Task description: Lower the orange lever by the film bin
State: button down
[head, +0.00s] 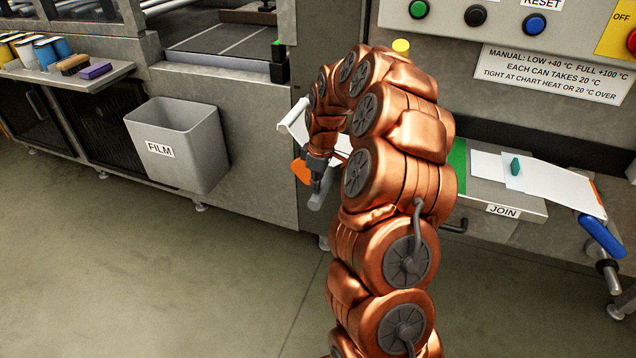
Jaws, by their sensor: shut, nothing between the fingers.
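The orange lever (301,172) shows as a small orange piece on the grey machine front, to the right of the film bin. The film bin (196,150) is a grey open-topped box with a FILM label, fixed to the machine front. My gripper (318,199) is shut and empty, pointing down just right of the orange lever. It overlaps the lever's right side in the picture; I cannot tell whether they touch. My copper arm and the gripper hide part of the lever and its mount.
A white roll end (291,118) sticks out above the lever. At right are the JOIN shelf (530,205) with white sheets, a blue-handled lever (602,236) and a button panel (470,38). The floor in front is clear.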

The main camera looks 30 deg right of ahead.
notch_tip(320, 180, up, 13)
jog(key=shift+p, duration=0.4)
dwell(0.4)
